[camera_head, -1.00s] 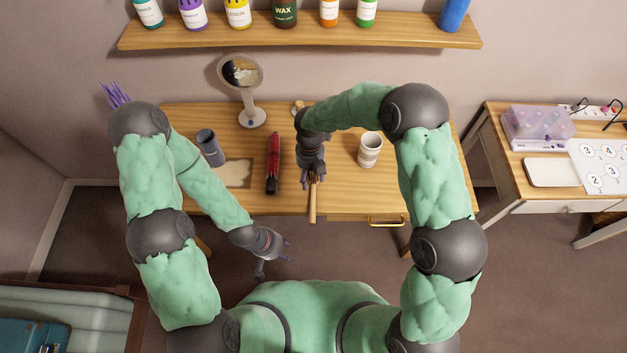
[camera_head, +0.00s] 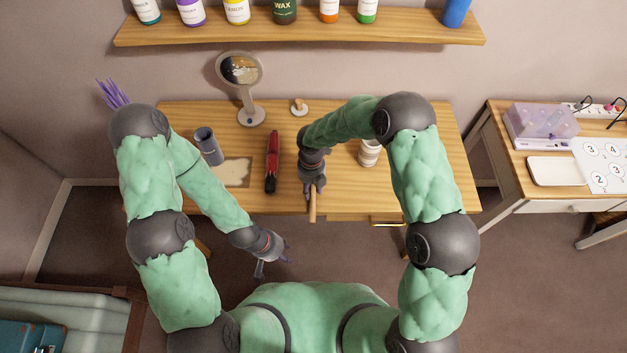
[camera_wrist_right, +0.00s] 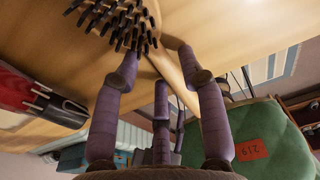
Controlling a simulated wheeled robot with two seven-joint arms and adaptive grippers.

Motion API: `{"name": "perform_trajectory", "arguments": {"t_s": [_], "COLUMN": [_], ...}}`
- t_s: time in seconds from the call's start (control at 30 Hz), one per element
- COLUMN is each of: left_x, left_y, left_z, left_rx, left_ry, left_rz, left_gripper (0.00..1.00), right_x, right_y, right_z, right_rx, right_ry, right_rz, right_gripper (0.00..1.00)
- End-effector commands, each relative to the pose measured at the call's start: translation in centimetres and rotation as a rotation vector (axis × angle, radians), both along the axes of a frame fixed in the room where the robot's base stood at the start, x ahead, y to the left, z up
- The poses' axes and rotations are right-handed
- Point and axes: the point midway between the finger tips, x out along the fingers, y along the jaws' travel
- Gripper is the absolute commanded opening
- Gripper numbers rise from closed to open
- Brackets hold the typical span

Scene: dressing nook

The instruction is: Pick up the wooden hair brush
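The wooden hair brush lies on the wooden table; its pale handle (camera_head: 312,207) sticks out toward the front edge in the head view. In the right wrist view its dark-bristled head (camera_wrist_right: 118,22) is at the top and its handle (camera_wrist_right: 172,68) runs down to the right between my fingers. My right gripper (camera_head: 311,187) is over the brush, with its fingers spread around the handle, open; it also shows in the wrist view (camera_wrist_right: 150,60). Contact cannot be told. My left gripper (camera_head: 273,264) is open and empty, in front of the table.
A red and black tool (camera_head: 272,160) lies left of the brush. A white cup (camera_head: 369,153) stands to the right, partly behind my right arm. A round mirror (camera_head: 251,115), a grey cup (camera_head: 209,147) and a small knobbed item (camera_head: 299,107) are farther back or left.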

Motion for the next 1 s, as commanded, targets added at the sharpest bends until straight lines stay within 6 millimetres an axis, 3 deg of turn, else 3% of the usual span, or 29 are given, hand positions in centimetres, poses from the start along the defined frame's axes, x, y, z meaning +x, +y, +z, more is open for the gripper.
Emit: {"name": "perform_trajectory", "arguments": {"t_s": [0.03,0.1,0.57,0.87,1.0], "left_x": [0.0,0.0,0.0,0.0,0.0], "left_y": [0.0,0.0,0.0,0.0,0.0], "left_z": [0.0,0.0,0.1,1.3,2.0], "left_rx": [0.000,0.000,0.000,0.000,0.000], "left_ry": [0.000,0.000,0.000,0.000,0.000], "left_rz": [0.000,0.000,0.000,0.000,0.000], "left_gripper": [0.40,0.40,0.40,0.40,0.40], "right_x": [0.0,0.0,0.0,0.0,-1.9], "right_y": [0.0,0.0,0.0,-0.1,-1.1], "right_z": [0.0,0.0,0.3,3.7,6.1], "right_rx": [0.000,0.000,0.000,0.001,0.001], "right_ry": [0.000,0.000,-0.001,-0.002,-0.002], "right_rz": [0.000,0.000,0.000,0.000,0.000], "right_gripper": [0.17,0.00,0.00,0.00,0.00]}}
